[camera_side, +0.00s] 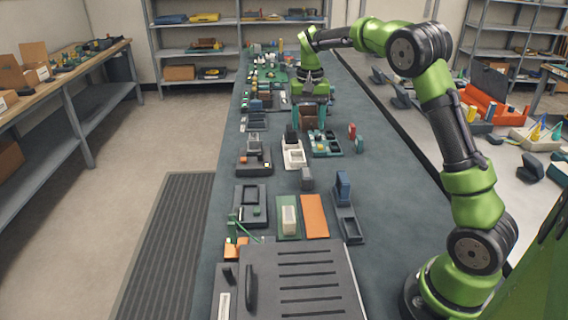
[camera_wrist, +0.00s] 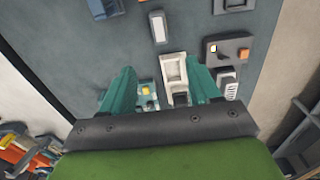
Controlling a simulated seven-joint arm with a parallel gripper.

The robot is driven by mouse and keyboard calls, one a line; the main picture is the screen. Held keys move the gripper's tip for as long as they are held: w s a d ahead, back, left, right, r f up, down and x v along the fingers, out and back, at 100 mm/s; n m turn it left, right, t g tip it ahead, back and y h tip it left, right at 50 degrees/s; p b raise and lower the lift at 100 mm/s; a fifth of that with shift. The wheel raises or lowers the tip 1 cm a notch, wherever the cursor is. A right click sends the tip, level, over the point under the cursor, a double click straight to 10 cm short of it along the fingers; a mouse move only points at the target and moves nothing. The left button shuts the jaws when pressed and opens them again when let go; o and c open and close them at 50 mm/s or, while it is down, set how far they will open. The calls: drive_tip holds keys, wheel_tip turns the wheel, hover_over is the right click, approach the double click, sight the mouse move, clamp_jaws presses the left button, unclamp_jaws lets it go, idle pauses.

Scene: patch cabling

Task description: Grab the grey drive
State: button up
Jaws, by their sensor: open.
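A small upright grey block (camera_side: 307,179), which looks like the grey drive, stands on the dark bench mat in front of the white tray (camera_side: 294,155). In the wrist view the grey block (camera_wrist: 158,27) shows beyond my fingertips, near the top, with a pale top face. My gripper (camera_side: 311,127) has two teal fingers apart, above the bench and behind the grey block in the side view. In the wrist view my gripper (camera_wrist: 164,74) is open, its fingers on either side of the white tray (camera_wrist: 173,70), with nothing seen held between them.
A blue block (camera_side: 343,185) stands in a dark holder to the right of the grey block. A green circuit board (camera_side: 325,145) lies near the white tray. A dark box with an orange button (camera_side: 254,162) is at left. An orange plate (camera_side: 314,216) lies in front.

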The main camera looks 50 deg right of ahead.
sight(306, 172)
drive_tip(key=f, duration=1.6)
drive_tip(key=shift+s+a+f, duration=0.15)
drive_tip(key=shift+s+f, duration=0.05)
drive_tip(key=shift+f, duration=0.2)
clamp_jaws()
